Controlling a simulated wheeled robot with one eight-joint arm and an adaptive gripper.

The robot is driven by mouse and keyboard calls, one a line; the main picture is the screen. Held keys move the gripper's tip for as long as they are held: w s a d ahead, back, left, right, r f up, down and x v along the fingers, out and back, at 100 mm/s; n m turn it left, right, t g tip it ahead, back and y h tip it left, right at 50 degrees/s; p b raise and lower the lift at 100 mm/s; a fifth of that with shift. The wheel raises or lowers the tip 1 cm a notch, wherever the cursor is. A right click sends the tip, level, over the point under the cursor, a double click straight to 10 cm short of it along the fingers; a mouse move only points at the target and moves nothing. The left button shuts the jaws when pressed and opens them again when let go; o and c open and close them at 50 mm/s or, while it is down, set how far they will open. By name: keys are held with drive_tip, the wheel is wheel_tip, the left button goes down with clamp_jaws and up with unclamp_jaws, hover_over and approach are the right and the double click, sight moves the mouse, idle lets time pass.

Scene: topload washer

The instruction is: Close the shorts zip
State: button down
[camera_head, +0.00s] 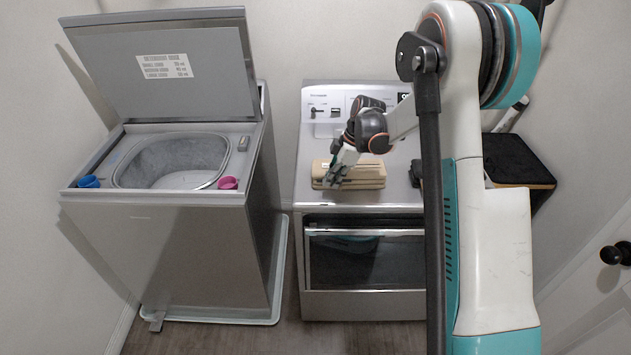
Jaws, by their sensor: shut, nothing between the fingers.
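My gripper (335,178) is at the left part of the beige item, pointing down and tilted. Its fingers are shut with nothing between them. I cannot tell whether they touch the item. The gripper hides part of the item's left end.
A topload washer (170,235) stands at the left with its lid (165,65) raised. A blue cup (88,181) and a pink cup (228,183) sit at its front corners. A dark-topped stand (518,160) is at right, partly behind my arm. A dark object (415,172) lies beside the beige item.

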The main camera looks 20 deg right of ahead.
drive_tip(key=d, duration=0.1)
drive_tip(key=s+d, duration=0.1)
drive_tip(key=d, duration=0.1)
drive_tip(key=shift+d, duration=0.1)
drive_tip(key=a, duration=0.2)
drive_tip(key=w+a+b, duration=0.1)
drive_tip(key=a, duration=0.1)
drive_tip(key=w+p+v, duration=0.1)
drive_tip(key=p+v, duration=0.1)
drive_tip(key=v, duration=0.8)
drive_tip(key=shift+s, duration=0.4)
